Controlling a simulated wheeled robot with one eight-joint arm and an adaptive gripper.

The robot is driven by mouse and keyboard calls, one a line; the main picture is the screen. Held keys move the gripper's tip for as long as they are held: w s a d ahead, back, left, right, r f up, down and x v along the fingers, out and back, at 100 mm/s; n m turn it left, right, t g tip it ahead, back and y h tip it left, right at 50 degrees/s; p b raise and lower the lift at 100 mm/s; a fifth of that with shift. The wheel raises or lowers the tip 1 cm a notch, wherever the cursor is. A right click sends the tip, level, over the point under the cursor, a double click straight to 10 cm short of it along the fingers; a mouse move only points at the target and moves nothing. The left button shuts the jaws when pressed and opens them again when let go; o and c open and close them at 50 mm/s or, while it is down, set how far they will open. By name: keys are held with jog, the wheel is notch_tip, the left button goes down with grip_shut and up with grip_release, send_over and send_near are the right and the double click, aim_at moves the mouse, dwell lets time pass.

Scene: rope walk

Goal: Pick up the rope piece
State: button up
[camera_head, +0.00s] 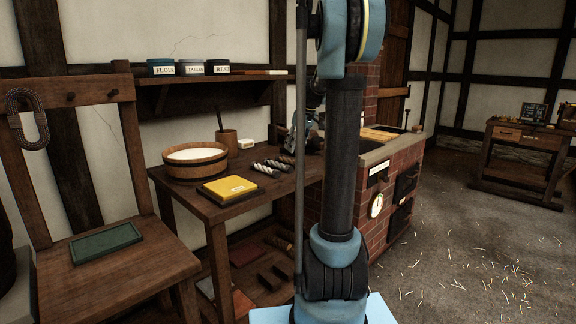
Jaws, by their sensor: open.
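Short twisted rope pieces lie side by side on the wooden table, right of the yellow block: a pale one (266,170), a darker one (279,165) and a brown one (287,159). I cannot tell which one the task means. My gripper (296,143) is open, small and dark, just behind and to the right of the rope pieces. It looks close to the tabletop; I cannot see whether it touches anything. My own arm hides part of it and the table's right end.
The table (238,204) also holds a wooden tub (195,172) of white stuff, a yellow block (229,188) and a brown cup (227,143). A shelf (212,80) with labelled jars hangs above. A brick stove (408,160) stands right; a chair (115,275) stands left.

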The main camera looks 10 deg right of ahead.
aim_at(290, 159)
jog(key=shift+x, duration=3.7)
jog(key=shift+s+a+r, duration=0.1)
jog(key=shift+s+a, duration=0.05)
jog(key=shift+c, duration=0.3)
grip_shut()
